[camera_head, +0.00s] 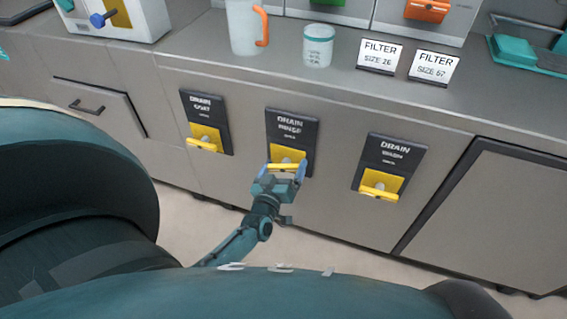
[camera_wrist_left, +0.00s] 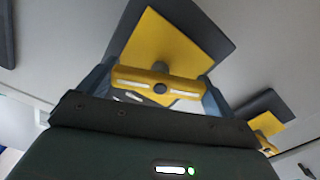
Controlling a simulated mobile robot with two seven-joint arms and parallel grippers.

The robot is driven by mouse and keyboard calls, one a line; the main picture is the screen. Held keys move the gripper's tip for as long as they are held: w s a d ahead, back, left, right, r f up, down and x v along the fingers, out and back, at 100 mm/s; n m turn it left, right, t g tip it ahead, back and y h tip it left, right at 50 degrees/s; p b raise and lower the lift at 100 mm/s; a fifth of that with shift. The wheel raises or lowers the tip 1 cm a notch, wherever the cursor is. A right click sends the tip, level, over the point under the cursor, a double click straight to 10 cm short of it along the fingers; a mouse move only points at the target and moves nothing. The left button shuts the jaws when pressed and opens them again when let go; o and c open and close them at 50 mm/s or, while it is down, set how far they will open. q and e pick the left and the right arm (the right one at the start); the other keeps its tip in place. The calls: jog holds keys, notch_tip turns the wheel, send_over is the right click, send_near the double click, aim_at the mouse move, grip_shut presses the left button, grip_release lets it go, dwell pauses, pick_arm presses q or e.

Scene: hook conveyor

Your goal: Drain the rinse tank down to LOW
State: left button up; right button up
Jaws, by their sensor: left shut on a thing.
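The drain panel labelled "DRAIN RINSE" (camera_head: 291,126) is the middle of three dark panels on the cabinet front. Its yellow T-handle (camera_head: 284,166) sits on a yellow plate. My left gripper (camera_head: 286,170) is shut on this handle, with a blue finger at each end of the bar. In the left wrist view the yellow bar (camera_wrist_left: 160,82) lies between the fingers, in front of the yellow plate (camera_wrist_left: 158,42), which looks tilted there. No rinse tank or level mark can be made out. My right gripper is not in view.
A similar drain panel (camera_head: 205,120) with a yellow handle is to the left, and another (camera_head: 390,165) is to the right. On the counter stand a jug with an orange handle (camera_head: 243,28), a white cup (camera_head: 318,46) and two filter signs (camera_head: 380,56).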

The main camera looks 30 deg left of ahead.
pick_arm(q)
jog(key=m+p, duration=0.1)
jog(key=m, duration=0.2)
jog(key=shift+r+m, duration=0.1)
jog(key=shift+m, duration=0.2)
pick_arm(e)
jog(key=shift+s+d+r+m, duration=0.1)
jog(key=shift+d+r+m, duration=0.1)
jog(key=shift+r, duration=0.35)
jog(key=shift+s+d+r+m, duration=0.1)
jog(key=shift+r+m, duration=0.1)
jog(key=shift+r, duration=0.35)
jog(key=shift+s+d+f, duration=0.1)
pick_arm(q)
jog(key=o, duration=0.7)
jog(key=shift+s, duration=0.1)
